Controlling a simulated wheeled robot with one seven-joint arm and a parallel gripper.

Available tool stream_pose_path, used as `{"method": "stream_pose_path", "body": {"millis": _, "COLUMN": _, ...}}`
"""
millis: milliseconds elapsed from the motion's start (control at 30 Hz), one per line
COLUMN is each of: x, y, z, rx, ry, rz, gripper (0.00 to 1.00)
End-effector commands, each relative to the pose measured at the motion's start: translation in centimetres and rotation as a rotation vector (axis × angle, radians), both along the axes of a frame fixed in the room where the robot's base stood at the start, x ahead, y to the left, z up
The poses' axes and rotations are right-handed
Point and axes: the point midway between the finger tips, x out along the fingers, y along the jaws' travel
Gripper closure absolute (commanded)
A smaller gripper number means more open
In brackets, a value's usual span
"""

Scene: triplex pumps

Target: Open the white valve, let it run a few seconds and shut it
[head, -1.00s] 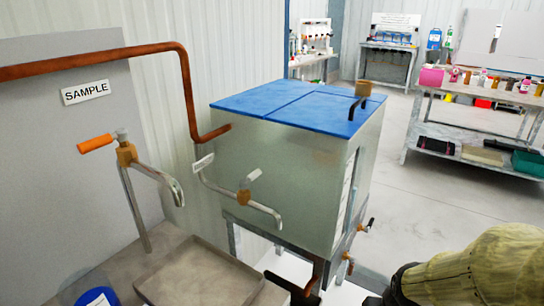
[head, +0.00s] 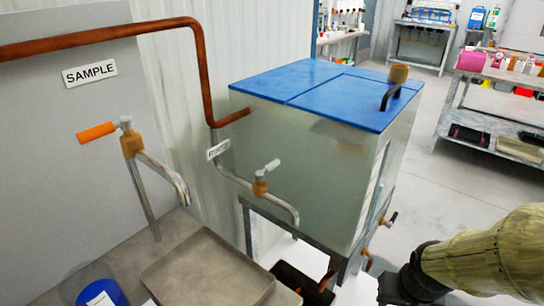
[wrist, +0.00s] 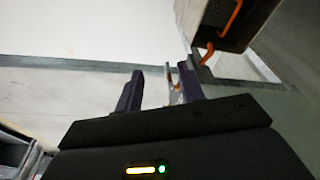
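The white-handled valve (head: 265,179) has a brass body and sits on a curved metal spout pipe on the front of the tank (head: 330,160). Its pale handle points up and to the right. An orange-handled valve (head: 126,140) stands at the left under the SAMPLE sign (head: 90,73). My gripper (wrist: 161,70) is open in the wrist view, with a gap between its two dark fingers. A thin metal and orange part shows between or behind the fingers; I cannot tell what it is or whether they touch it. In the head view my fingers do not show.
The tank has a blue lid (head: 335,90) and stands on a grey frame. Small taps (head: 388,220) stick out low on its right side. A grey tray (head: 207,270) lies on the bench, beside a blue container (head: 98,288). Shelves (head: 495,130) stand at the right. Open floor lies between.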

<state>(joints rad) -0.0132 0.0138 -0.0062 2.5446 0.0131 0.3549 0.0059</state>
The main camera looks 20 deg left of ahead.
Motion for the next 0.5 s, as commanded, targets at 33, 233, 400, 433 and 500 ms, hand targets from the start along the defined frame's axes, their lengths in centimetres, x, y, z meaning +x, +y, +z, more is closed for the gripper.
{"method": "stream_pose_path", "body": {"millis": 33, "x": 0.4, "y": 0.3, "z": 1.4, "rx": 0.005, "ry": 0.004, "rz": -0.005, "gripper": 0.61}}
{"method": "stream_pose_path", "body": {"millis": 233, "x": 3.0, "y": 1.7, "z": 5.9, "rx": 0.043, "ry": 0.026, "rz": -0.055, "gripper": 0.61}}
{"method": "stream_pose_path", "body": {"millis": 400, "x": 5.5, "y": 3.8, "z": 9.6, "rx": 0.076, "ry": 0.048, "rz": -0.096, "gripper": 0.61}}
{"method": "stream_pose_path", "body": {"millis": 433, "x": 5.9, "y": 4.1, "z": 10.2, "rx": 0.081, "ry": 0.053, "rz": -0.102, "gripper": 0.61}}
{"method": "stream_pose_path", "body": {"millis": 500, "x": 6.9, "y": 5.1, "z": 11.6, "rx": 0.093, "ry": 0.063, "rz": -0.118, "gripper": 0.61}}
